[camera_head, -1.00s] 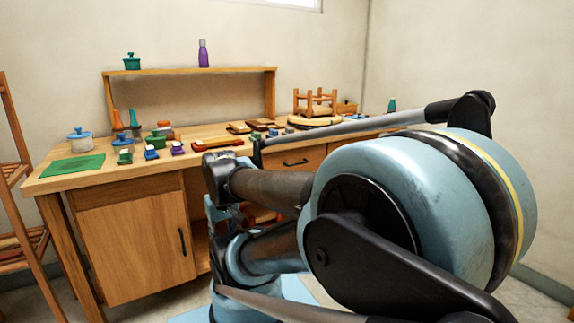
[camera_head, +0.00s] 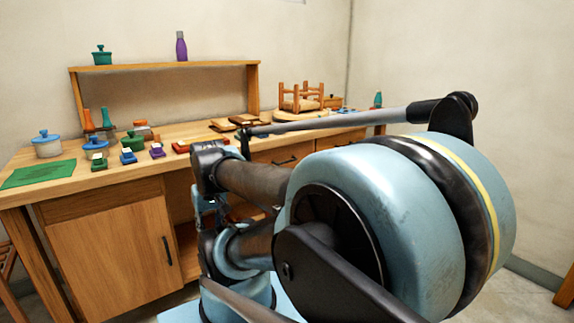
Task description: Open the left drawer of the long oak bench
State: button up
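The long oak bench (camera_head: 60,211) runs along the back wall. A drawer front (camera_head: 262,158) with a dark handle (camera_head: 285,161) shows under the top, right of the open middle space. It looks shut, and my arm hides its lower part. Another drawer front (camera_head: 340,141) shows farther right, partly covered by my arm. At the left, a handleless panel (camera_head: 100,203) sits above a shut door (camera_head: 115,255) with a dark upright handle. Small dark parts under my arm's front end may be my gripper (camera_head: 210,212); its fingers cannot be made out. No contact with the bench is visible.
A raised shelf (camera_head: 160,66) carries a pot and purple bottle. A wooden frame (camera_head: 8,270) stands at far left. Floor shows at right.

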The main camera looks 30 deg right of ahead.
jog(key=w+d+r+m+t+y, duration=0.1)
jog(key=w+d+r+m+y, duration=0.15)
jog(key=w, duration=0.75)
jog(key=w+d+r+m+t+y, duration=0.1)
jog(key=w+d+r+m+t, duration=0.2)
jog(key=w, duration=0.7)
jog(key=w+d+m+t, duration=0.1)
jog(key=w+d+m, duration=0.2)
jog(key=w+d, duration=0.5)
jog(key=w+d+f+m+t, duration=0.15)
jog(key=d+m+t, duration=0.25)
jog(key=d, duration=1.6)
jog(key=s+d+f+m+t+h, duration=0.1)
jog(key=s+d+f+m+t, duration=0.1)
jog(key=d, duration=0.8)
jog(key=s+d+f+m+t+h, duration=0.2)
jog(key=s+d+f, duration=0.1)
jog(key=d, duration=0.6)
jog(key=shift+y, duration=0.25)
jog(key=x, duration=1.7)
jog(key=shift+w+d+r, duration=0.15)
jog(key=shift+w+r, duration=0.1)
jog(key=shift+r, duration=0.1)
grip_shut()
